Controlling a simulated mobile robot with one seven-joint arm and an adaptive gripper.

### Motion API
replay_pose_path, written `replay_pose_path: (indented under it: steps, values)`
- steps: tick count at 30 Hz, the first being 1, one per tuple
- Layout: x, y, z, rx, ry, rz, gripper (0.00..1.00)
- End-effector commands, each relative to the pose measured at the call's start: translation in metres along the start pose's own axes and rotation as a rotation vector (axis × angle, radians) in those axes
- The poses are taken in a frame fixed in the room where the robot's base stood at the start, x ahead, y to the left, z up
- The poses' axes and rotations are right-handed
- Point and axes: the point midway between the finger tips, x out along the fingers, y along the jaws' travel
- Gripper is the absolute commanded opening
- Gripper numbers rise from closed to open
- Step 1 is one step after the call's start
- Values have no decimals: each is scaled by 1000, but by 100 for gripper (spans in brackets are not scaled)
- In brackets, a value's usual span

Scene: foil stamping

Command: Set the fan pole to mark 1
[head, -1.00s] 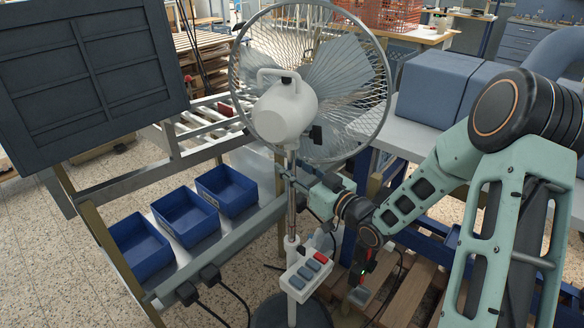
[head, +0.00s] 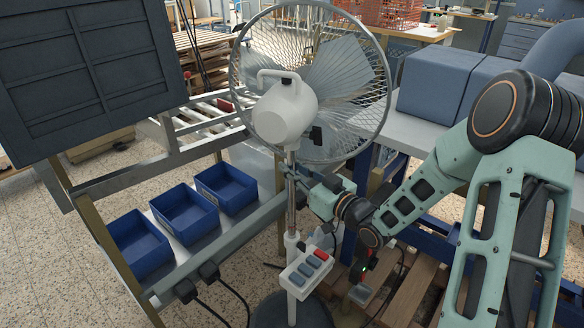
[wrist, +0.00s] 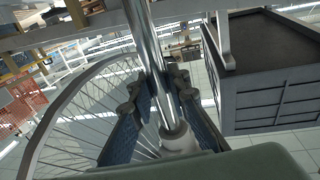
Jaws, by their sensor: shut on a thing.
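The white pedestal fan (head: 285,108) stands upright in the middle of the head view, its wire cage at the top and its round dark base (head: 292,313) on the floor. Its bare metal pole (head: 291,205) runs down from the motor to a white collar and lower tube. My gripper (head: 300,180) comes from the right and is shut around the pole below the fan head. In the wrist view the fingers (wrist: 158,98) flank the shiny pole (wrist: 146,45), close to a white collar (wrist: 180,140). No pole marks are readable.
A white control box (head: 306,270) with a red button and grey buttons is on the lower tube. Blue bins (head: 184,214) line a metal rail at left, beneath a dark panelled box (head: 80,80). A wooden pallet (head: 405,290) lies at lower right.

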Motion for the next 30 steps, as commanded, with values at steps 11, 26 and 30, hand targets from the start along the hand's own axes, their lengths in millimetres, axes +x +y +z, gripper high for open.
replay_pose_path:
  steps: [11,26,30]
  values:
    - [-1,-1,56,3,-9,-1,0]
    - [-2,-1,56,4,-12,0,34]
    - [-1,0,54,3,-8,0,34]
